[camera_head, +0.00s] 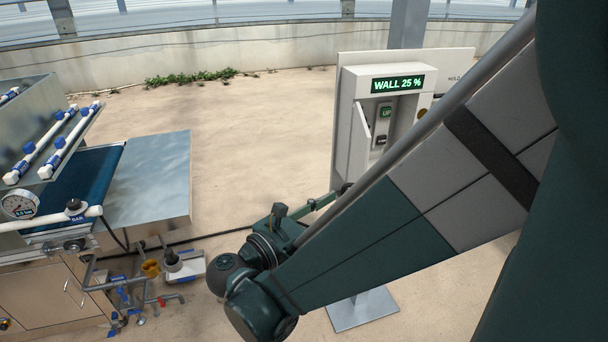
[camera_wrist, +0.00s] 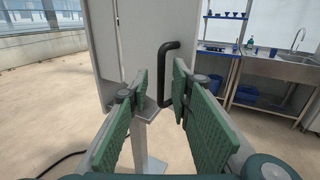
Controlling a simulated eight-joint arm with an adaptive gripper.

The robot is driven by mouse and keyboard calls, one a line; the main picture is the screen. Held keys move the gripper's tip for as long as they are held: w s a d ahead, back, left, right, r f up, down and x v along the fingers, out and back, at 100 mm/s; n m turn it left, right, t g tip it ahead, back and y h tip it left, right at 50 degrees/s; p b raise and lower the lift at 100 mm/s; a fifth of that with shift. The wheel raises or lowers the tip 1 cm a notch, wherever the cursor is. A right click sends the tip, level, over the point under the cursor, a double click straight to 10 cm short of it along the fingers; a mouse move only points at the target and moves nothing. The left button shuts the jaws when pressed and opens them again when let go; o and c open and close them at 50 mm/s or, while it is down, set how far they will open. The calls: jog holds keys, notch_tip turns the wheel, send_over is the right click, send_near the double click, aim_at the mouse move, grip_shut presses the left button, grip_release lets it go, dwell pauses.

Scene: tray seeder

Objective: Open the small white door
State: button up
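The small white door (camera_head: 356,135) is on the front of a white wall box (camera_head: 346,92) and stands partly open in the head view, with the box's inside showing. In the wrist view the white door (camera_wrist: 145,40) fills the upper middle and carries a black bar handle (camera_wrist: 167,72). My gripper (camera_wrist: 160,88) is open, its two green fingers apart, with the handle ahead between them. I cannot tell whether a finger touches the handle. In the head view my arm hides part of the box and most of the gripper.
A display reading "WALL 25 %" (camera_head: 398,83) tops the box, with an "UP" sign (camera_head: 386,112) inside. A metal foot plate (camera_head: 362,309) stands below. A seeder bench (camera_head: 60,290) is at left. The wrist view shows a sink bench (camera_wrist: 280,62) at right. Floor between is open.

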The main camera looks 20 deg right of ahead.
jog(key=v, duration=1)
dwell(0.3)
dwell(0.4)
